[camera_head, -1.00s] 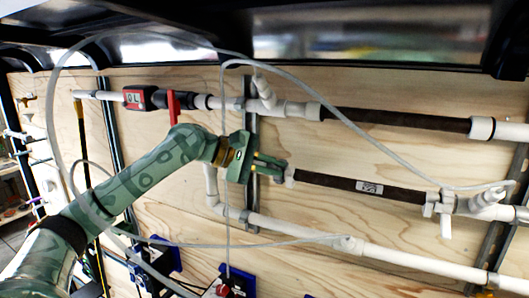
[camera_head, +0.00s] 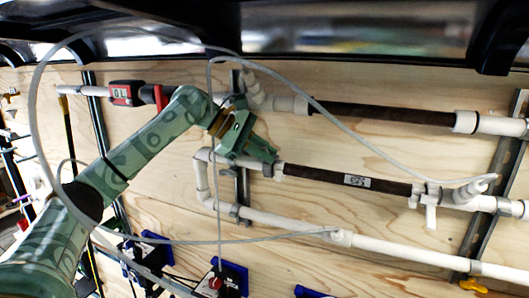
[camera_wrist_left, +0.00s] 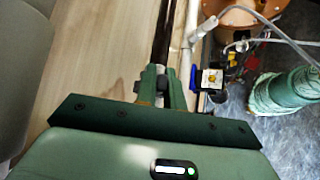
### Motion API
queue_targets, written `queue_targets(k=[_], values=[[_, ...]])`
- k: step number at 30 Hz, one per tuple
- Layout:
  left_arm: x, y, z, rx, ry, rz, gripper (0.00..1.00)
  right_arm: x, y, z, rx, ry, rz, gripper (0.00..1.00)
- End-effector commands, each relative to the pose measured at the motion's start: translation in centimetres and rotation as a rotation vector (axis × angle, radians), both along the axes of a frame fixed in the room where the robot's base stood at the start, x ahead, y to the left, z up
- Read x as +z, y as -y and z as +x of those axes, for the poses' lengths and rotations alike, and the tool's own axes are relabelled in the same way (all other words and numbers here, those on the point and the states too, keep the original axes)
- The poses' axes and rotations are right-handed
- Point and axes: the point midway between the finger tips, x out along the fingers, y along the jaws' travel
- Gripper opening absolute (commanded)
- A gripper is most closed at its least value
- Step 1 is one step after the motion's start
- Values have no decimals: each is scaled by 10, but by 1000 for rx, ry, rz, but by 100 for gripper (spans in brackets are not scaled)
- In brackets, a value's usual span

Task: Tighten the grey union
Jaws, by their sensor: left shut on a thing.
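My left gripper (camera_head: 270,162) reaches in from the left, its fingers slanting down and to the right at the left end of the middle pipe line. It is shut on the grey union (camera_head: 279,171), a small pale fitting at the left end of a dark filter tube (camera_head: 330,180) with a white label. In the left wrist view the green fingers (camera_wrist_left: 161,92) close around the grey union (camera_wrist_left: 160,71), in line with the dark tube (camera_wrist_left: 163,35) beyond. The fingers hide much of the union. My right gripper does not show.
A second dark filter (camera_head: 380,112) runs above on the plywood wall (camera_head: 340,225). White pipe (camera_head: 290,226) runs below. A red-handled valve with a meter (camera_head: 122,93) is at upper left. Thin clear tubing (camera_head: 219,200) hangs in front of the wall near my arm.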

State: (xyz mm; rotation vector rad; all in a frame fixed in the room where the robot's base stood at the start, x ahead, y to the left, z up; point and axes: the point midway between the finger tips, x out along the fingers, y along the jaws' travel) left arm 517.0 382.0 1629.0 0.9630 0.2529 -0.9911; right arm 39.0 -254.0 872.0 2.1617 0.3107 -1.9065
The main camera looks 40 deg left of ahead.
Motion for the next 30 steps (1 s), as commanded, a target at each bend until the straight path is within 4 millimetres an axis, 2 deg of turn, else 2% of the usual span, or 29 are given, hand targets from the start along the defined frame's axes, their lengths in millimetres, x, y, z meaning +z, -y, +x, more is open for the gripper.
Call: queue_targets(k=[6,7,9,20,23,30], values=[[-2,-1,0,2,-3,3,0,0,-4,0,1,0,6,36],[-2,-1,0,2,-3,3,18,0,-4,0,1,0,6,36],[-2,-1,0,1,-3,2,32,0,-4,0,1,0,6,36],[3,-5,-4,1,1,1,32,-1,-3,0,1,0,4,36],[12,-14,-12,3,1,2,32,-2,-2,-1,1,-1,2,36],[50,-53,-48,6,1,1,32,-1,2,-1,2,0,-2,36]])
